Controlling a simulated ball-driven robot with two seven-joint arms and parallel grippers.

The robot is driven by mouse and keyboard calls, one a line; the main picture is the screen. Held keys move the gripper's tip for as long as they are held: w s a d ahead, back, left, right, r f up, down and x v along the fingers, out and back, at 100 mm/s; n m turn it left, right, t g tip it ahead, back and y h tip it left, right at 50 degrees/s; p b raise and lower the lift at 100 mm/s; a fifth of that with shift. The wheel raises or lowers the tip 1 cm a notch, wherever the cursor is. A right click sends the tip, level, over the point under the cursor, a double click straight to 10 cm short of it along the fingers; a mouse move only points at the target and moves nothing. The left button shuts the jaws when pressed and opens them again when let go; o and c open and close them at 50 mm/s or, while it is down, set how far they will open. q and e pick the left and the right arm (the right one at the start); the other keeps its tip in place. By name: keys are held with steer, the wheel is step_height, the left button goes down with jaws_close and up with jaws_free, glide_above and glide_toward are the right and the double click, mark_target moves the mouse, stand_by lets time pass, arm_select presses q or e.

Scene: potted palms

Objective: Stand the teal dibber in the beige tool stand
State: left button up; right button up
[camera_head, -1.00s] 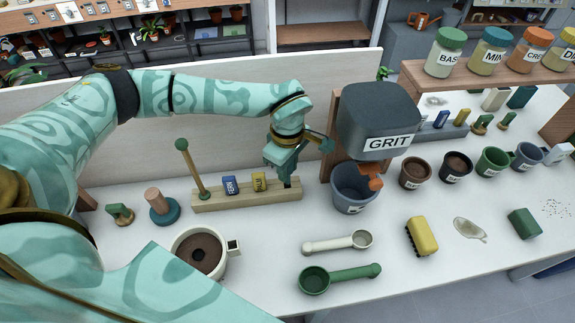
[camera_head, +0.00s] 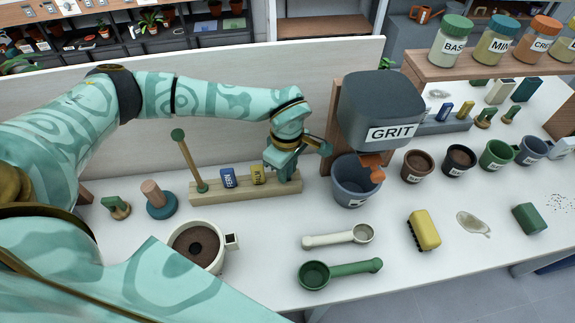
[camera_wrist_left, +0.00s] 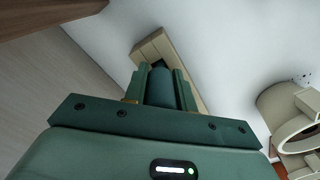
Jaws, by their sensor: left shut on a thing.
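The beige tool stand (camera_head: 232,193) is a long low block on the white bench, left of the grit hopper; its right end also shows in the left wrist view (camera_wrist_left: 155,45). My left gripper (camera_head: 281,172) is low over its right end. In the left wrist view the gripper (camera_wrist_left: 163,85) is shut on the teal dibber (camera_wrist_left: 163,88), a teal cylinder between the fingers. The dibber's lower end is hidden, so I cannot tell how deep it sits in the stand. My right gripper is not in view.
A green-knobbed stick (camera_head: 188,160) leans in the stand's left part, with a blue block (camera_head: 228,178) and a yellow block (camera_head: 257,175) beside it. The grit hopper (camera_head: 380,105) and a grey pot (camera_head: 355,180) are close on the right. A soil-filled white mug (camera_head: 198,248) is in front.

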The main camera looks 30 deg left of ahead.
arm_select(q)
steer(key=shift+f, duration=0.35)
steer(key=o, duration=1.5)
step_height(320, 180, up, 8)
steer(key=p, duration=0.6)
steer(key=shift+r+p, duration=0.15)
steer(key=shift+p, duration=0.15)
